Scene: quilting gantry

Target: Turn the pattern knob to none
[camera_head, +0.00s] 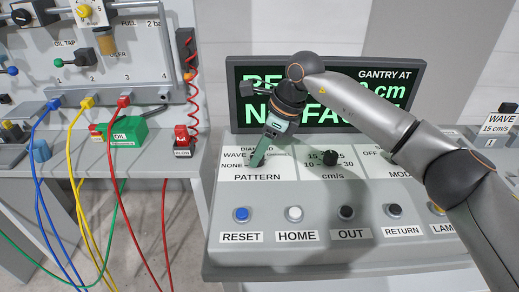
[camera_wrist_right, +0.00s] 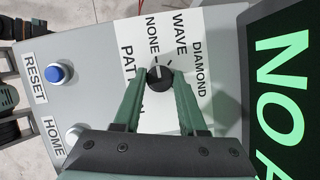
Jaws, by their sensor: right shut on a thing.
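The pattern knob (camera_wrist_right: 160,80) is small, round and black, on the white PATTERN label of the sloped control panel. In the right wrist view its white pointer line appears to face the NONE mark (camera_wrist_right: 152,34), with WAVE (camera_wrist_right: 181,26) and DIAMOND (camera_wrist_right: 199,64) further round. My right gripper (camera_wrist_right: 159,74) is shut on the knob, a green finger on each side. In the head view my right gripper (camera_head: 258,158) comes down onto the PATTERN area and hides the knob. My left gripper is not in view.
A second black knob (camera_head: 331,158) for cm/s sits to the right. RESET (camera_head: 242,214), HOME (camera_head: 294,214) and OUT (camera_head: 346,212) buttons line the panel's front. The display (camera_head: 240,98) stands close behind my gripper. Coloured cables hang at the left.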

